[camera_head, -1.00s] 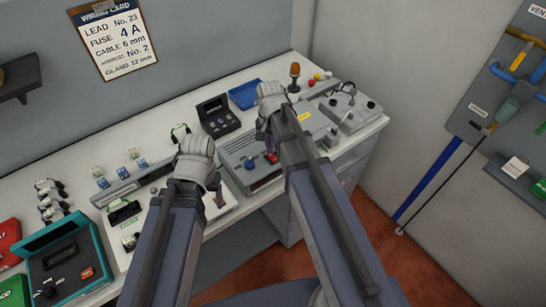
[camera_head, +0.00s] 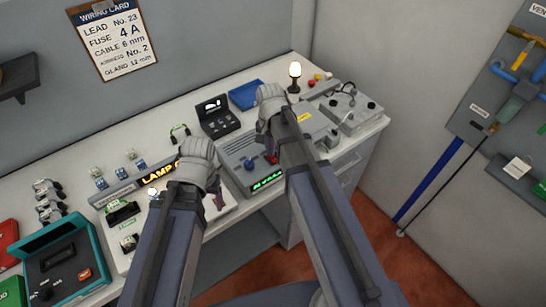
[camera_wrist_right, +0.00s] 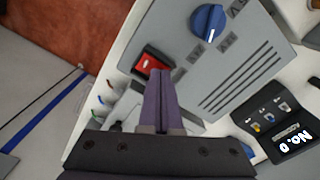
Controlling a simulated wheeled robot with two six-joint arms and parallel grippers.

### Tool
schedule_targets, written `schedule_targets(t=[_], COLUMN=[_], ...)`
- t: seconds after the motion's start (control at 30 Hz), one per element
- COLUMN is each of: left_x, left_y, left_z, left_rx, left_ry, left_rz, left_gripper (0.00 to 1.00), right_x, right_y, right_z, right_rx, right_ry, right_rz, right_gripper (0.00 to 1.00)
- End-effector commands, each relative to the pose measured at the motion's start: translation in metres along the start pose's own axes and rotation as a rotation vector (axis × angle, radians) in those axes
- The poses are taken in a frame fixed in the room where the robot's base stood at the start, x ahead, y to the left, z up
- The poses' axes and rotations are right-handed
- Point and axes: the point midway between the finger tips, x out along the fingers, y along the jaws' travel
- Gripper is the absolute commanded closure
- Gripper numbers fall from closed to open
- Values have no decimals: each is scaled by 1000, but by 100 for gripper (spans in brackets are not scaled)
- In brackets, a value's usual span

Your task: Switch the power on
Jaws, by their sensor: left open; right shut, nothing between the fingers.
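The grey power unit (camera_head: 235,147) stands on the bench, partly hidden by my right arm. Its display (camera_head: 267,180) is lit green. In the right wrist view, its red rocker switch (camera_wrist_right: 152,62) sits near the blue knob (camera_wrist_right: 208,22). My right gripper (camera_wrist_right: 158,75) is shut and empty, its tips at the lower edge of the red switch; whether they touch it I cannot tell. In the head view the right gripper (camera_head: 269,150) is over the unit. My left gripper (camera_head: 219,200) is open and empty over the bench, left of the unit.
The lamp (camera_head: 294,75) at the back glows white. A sign (camera_head: 157,174) glows yellow with "LAMP", partly hidden by my left arm. A black box (camera_head: 217,115) and a blue tray (camera_head: 246,95) stand behind the unit. A teal case (camera_head: 65,262) is at left.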

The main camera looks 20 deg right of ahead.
Motion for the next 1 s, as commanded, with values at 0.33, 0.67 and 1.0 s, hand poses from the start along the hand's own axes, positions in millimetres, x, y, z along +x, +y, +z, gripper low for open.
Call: schedule_targets(t=[0.33,0.67,1.0], left_x=[-27,-52,-70], left_y=[-3,-5,-6], left_z=[2,3,4], left_rx=[1,-1,-7], left_ry=[0,0,0], left_rz=[0,1,1], left_gripper=[29,29,29], right_x=[-27,-52,-70], right_y=[0,0,0], right_z=[0,0,0], right_rx=[0,0,0], right_ry=[0,0,0], right_rz=[0,0,0], right_gripper=[100,100,100])
